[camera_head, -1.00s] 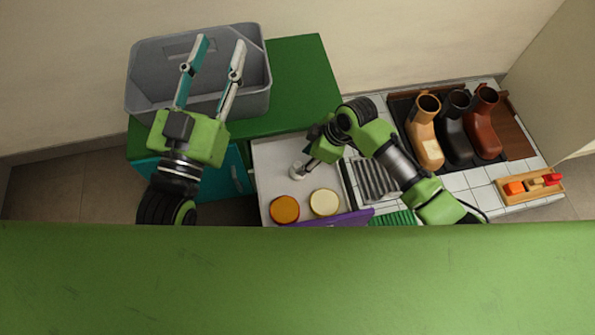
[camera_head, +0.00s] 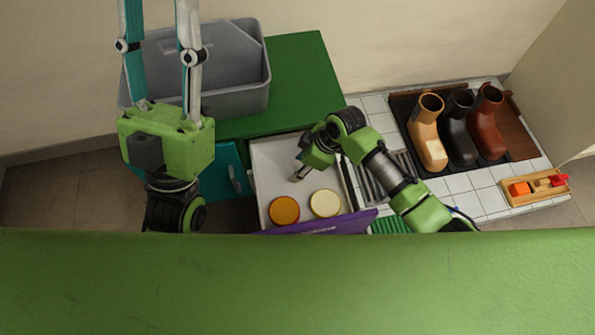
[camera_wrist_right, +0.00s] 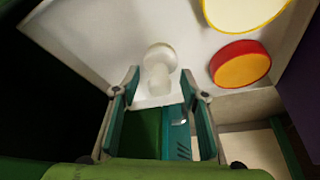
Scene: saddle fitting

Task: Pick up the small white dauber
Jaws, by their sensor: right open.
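The small white dauber (camera_wrist_right: 160,72) shows in the right wrist view, on the pale drawer floor between and just beyond my open fingers. It has a rounded knob and a narrower neck, and I see no finger touching it. My right gripper (camera_wrist_right: 160,85) is open around that spot. In the head view my right gripper (camera_head: 300,174) points down into the drawer, and I cannot make out the dauber clearly there. My left gripper (camera_head: 160,25) is open and empty in front of the grey bin, its tips cut off by the top edge.
The open drawer (camera_head: 268,165) also holds an orange-lidded tin (camera_head: 284,210) and a cream-lidded tin (camera_head: 325,203). A grey bin (camera_head: 240,60) stands on the green cabinet top (camera_head: 305,75). Boots (camera_head: 430,135) and a wooden tray (camera_head: 535,200) are on the tiled surface to the right.

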